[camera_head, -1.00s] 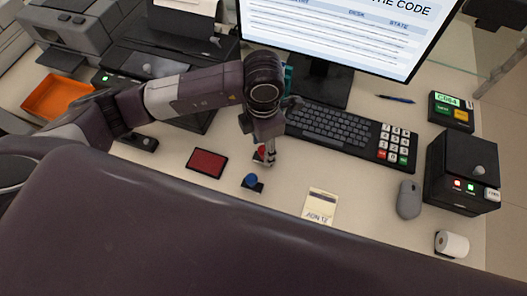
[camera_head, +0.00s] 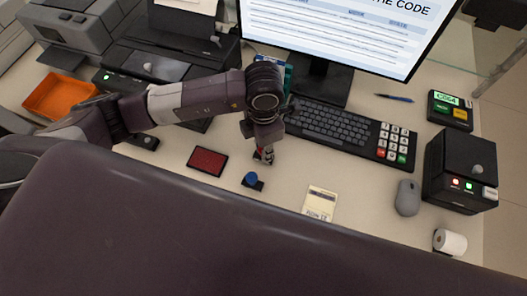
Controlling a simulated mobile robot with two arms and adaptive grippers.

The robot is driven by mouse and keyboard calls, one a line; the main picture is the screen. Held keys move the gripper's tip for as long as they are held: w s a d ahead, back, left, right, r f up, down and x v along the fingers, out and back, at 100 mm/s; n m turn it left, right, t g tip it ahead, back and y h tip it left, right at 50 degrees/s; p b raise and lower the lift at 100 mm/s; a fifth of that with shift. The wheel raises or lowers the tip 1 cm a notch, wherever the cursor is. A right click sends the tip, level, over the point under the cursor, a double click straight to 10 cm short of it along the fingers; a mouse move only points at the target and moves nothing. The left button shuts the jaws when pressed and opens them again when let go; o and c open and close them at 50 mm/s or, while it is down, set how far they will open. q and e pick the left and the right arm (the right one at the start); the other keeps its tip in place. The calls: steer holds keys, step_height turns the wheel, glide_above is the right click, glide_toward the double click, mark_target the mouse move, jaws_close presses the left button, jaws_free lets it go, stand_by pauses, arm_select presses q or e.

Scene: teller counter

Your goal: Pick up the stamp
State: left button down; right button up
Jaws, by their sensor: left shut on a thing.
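A stamp with a red knob (camera_head: 260,149) stands on the counter, left of the keyboard, partly hidden by my left gripper. My left gripper (camera_head: 264,154) points down over it and is shut on its red knob. A second stamp with a blue knob (camera_head: 251,179) stands just below it in the picture, apart from the gripper. A red ink pad (camera_head: 207,161) lies to the left of both. I cannot clearly tell whether the held stamp's base touches the counter. My right gripper is not in view.
A keyboard (camera_head: 330,125) and monitor (camera_head: 345,30) stand behind and right of the gripper. A date card (camera_head: 320,203), a grey mouse (camera_head: 408,198) and a black box (camera_head: 460,170) are to the right. An orange tray (camera_head: 58,96) and printers are at left.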

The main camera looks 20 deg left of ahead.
arm_select(q)
steer(key=shift+r, duration=0.1)
step_height(320, 180, up, 20)
steer(key=b, duration=0.1)
steer(key=shift+b, duration=0.35)
